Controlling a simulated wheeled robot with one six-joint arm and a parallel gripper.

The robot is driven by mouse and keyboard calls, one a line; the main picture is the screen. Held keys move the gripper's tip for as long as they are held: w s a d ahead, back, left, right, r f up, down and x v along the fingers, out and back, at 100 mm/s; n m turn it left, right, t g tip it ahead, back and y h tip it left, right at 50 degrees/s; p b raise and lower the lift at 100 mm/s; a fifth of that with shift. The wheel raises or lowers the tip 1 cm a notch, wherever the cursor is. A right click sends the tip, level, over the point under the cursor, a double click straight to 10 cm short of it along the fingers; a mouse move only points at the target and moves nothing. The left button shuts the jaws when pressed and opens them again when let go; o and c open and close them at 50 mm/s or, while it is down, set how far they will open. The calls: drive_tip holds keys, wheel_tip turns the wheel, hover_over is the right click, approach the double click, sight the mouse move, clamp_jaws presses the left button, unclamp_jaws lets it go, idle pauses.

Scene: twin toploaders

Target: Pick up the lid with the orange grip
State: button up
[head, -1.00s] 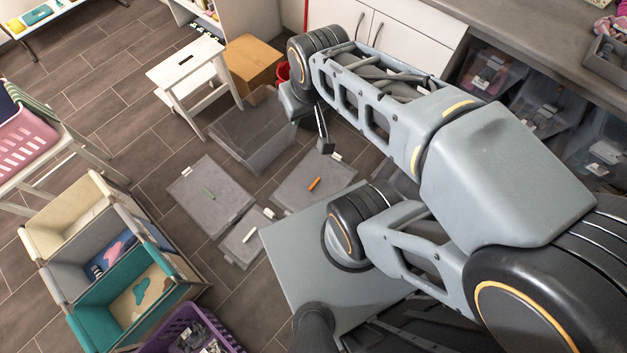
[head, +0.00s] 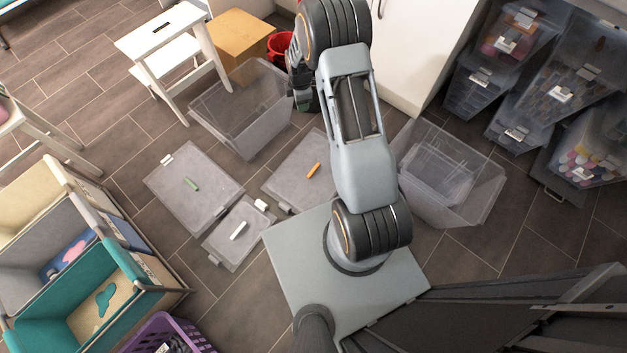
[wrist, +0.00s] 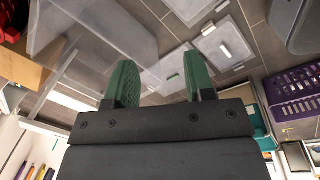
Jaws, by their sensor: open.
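The lid with the orange grip (head: 290,178) is a flat, clear grey panel on the floor in the head view, left of my arm; its orange bar (head: 313,170) shows near its right side. My arm hides part of the lid's right edge. My gripper (wrist: 160,82) is open and empty, with two green fingers apart in the wrist view. In the head view the gripper (head: 305,100) is above the floor beyond the lid, partly hidden by my wrist. I cannot make out the orange bar in the wrist view.
A lid with a green grip (head: 180,205) and a smaller lid with a white grip (head: 225,245) lie left. Clear open bins stand beyond the lids (head: 225,110) and right of my arm (head: 470,195). A white stool (head: 165,32) and a purple basket (head: 190,335) are nearby.

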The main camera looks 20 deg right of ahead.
wheel_tip(320, 180, down, 23)
drive_tip(key=d+n+b, duration=0.3)
drive_tip(key=n+b, duration=0.2)
drive_tip(key=n+g+b, duration=0.1)
drive_tip(key=n+b, duration=0.2)
drive_tip(key=b, duration=0.4)
hover_over(314, 170)
wheel_tip(314, 170, down, 19)
drive_tip(key=shift+w+a+f, duration=0.1)
drive_tip(key=shift+f+b, duration=1.6)
drive_tip(key=shift+f, duration=1.7)
drive_tip(key=shift+r, duration=0.1)
clamp_jaws()
